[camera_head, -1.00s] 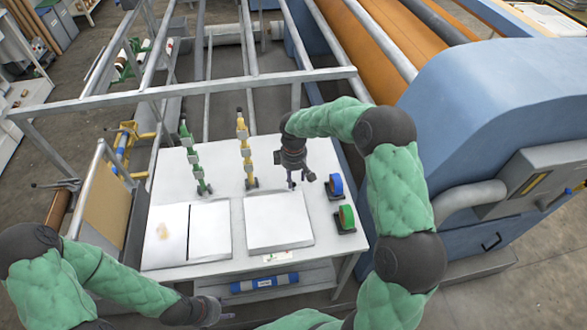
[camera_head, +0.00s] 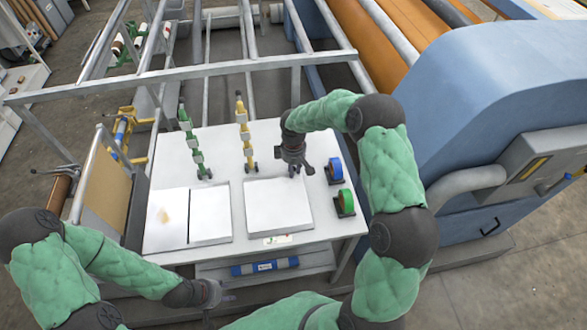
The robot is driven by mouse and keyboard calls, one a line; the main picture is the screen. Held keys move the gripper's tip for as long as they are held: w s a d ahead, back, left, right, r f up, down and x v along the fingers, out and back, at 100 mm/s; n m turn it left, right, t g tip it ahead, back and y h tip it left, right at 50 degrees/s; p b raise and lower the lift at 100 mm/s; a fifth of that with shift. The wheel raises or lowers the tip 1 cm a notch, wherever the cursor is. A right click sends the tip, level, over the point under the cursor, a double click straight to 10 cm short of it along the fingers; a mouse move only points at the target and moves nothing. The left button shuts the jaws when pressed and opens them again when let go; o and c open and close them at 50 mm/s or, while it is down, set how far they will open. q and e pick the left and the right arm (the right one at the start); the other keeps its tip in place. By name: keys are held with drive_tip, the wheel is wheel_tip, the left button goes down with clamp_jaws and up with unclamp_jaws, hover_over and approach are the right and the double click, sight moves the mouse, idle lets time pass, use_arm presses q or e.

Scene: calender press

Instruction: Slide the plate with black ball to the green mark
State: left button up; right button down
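A green upright lever (camera_head: 193,141) and a yellow upright lever (camera_head: 245,135) stand at the back of the white table (camera_head: 220,166), each with a small black knob on top. No separate plate with a black ball can be made out clearly. A green round part (camera_head: 346,202) sits on a black holder at the table's right edge. My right gripper (camera_head: 299,172) points down over the back right corner of a white panel (camera_head: 278,206); whether it touches is unclear. My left gripper (camera_head: 222,295) is low in front of the table, apart from it. The fingers of both are too small to judge.
A blue round part (camera_head: 336,169) stands behind the green one. Two more white panels (camera_head: 210,217) lie on the left. A blue roll (camera_head: 265,267) lies on a shelf below. A metal rail (camera_head: 190,75) crosses above the back. The blue press housing (camera_head: 490,90) fills the right.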

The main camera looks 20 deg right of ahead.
sight(279, 176)
drive_tip(key=shift+a, duration=0.2)
drive_tip(key=shift+w+a+b, duration=0.15)
drive_tip(key=shift+w+a, duration=0.1)
drive_tip(key=shift+a, duration=0.65)
drive_tip(key=shift+w+a+b, duration=0.15)
drive_tip(key=shift+w+a, duration=0.1)
drive_tip(key=shift+a, duration=0.8)
drive_tip(key=shift+w+a, duration=0.15)
drive_tip(key=shift+a, duration=0.25)
drive_tip(key=c, duration=1.1)
unclamp_jaws()
